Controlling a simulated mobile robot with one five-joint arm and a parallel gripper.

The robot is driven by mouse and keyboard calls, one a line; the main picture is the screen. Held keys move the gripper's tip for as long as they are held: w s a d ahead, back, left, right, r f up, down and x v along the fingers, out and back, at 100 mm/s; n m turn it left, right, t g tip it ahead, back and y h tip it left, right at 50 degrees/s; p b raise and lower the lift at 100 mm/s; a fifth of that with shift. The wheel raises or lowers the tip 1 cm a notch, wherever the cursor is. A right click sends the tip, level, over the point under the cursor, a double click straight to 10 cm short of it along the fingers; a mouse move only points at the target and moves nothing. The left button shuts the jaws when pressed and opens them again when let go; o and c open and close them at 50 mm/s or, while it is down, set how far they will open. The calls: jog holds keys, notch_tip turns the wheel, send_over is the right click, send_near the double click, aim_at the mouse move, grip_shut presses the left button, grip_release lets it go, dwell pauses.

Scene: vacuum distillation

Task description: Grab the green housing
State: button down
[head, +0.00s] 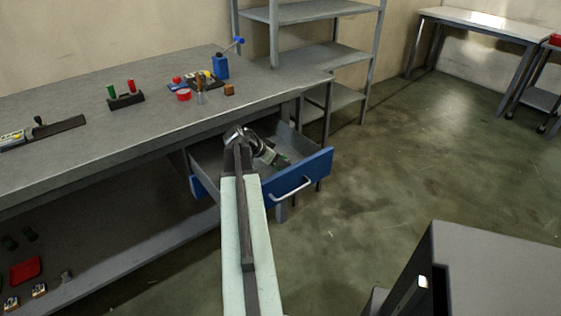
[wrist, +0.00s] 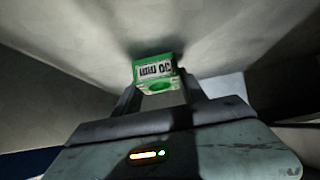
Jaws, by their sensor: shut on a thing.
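The green housing (wrist: 158,72) shows in the wrist view between the fingers of my gripper (wrist: 160,88). It is a small green block with a pale label of dark lettering on one face and a round green recess below it. My gripper is shut on it. Most of the housing is hidden there. Whether it touches the drawer floor I cannot tell.
The workbench (head: 150,110) stands above the drawer and carries tools, a blue holder (head: 221,67) and a small brown block (head: 229,89). Grey drawer walls surround my gripper. A shelf rack (head: 320,55) stands behind. The floor to the right is mostly clear.

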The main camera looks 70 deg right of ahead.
notch_tip(320, 180, up, 10)
jog(key=p, duration=0.9)
jog(key=shift+f, duration=0.2)
